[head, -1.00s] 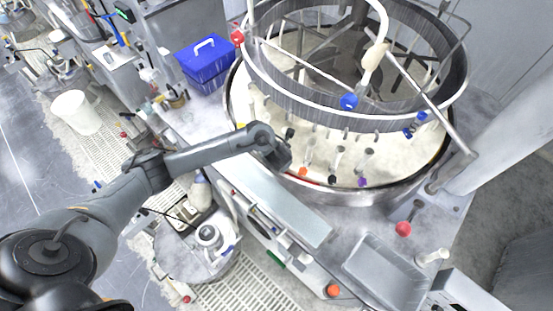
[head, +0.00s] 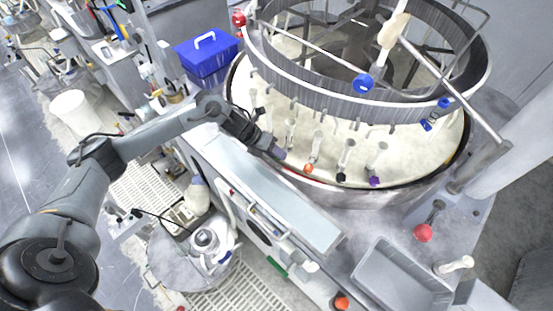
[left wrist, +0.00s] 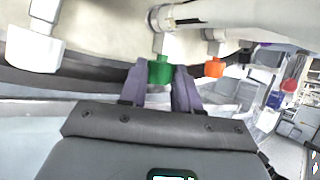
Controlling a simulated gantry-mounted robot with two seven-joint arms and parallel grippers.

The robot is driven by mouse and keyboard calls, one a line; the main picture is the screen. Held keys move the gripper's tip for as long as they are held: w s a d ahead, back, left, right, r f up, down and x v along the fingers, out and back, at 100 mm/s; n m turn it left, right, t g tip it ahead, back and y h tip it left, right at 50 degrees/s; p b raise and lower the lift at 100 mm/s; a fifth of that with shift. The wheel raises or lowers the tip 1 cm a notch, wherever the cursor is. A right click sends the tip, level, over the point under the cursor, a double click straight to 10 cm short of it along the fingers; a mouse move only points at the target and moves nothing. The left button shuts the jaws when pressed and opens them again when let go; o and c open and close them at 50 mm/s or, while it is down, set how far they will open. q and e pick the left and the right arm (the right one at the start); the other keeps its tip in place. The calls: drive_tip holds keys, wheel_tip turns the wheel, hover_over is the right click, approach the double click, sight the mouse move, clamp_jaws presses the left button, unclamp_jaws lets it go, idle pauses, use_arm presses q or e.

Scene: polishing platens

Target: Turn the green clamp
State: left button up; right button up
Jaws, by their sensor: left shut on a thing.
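The green clamp (left wrist: 160,74) shows in the left wrist view at the lower end of a white fitting on the platen machine. My left gripper (left wrist: 160,68) has one grey-purple finger on each side of it and is shut on it. In the head view my left gripper (head: 279,153) is at the front left rim of the round platen (head: 400,150); I cannot make out the green clamp there. My right gripper is in neither view.
Orange (head: 308,168), black (head: 341,177) and purple (head: 375,181) clamps stand along the rim to the right. A large metal ring (head: 330,100) hangs above the platen. A blue box (head: 207,57) is behind my arm. A grey tray (head: 362,276) lies at the front right.

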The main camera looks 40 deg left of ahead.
use_arm(q)
drive_tip(key=shift+a+f+n+t+h+b, duration=0.25)
drive_tip(key=shift+h+b, duration=0.7)
drive_tip(key=shift+b, duration=0.35)
drive_tip(key=shift+a+f+n+t+h+b, duration=0.15)
drive_tip(key=shift+f+n+h+b, duration=0.1)
drive_tip(key=shift+h+b, duration=0.85)
drive_tip(key=shift+r, duration=0.1)
drive_tip(key=o, duration=1.1)
drive_tip(key=shift+c, duration=0.2)
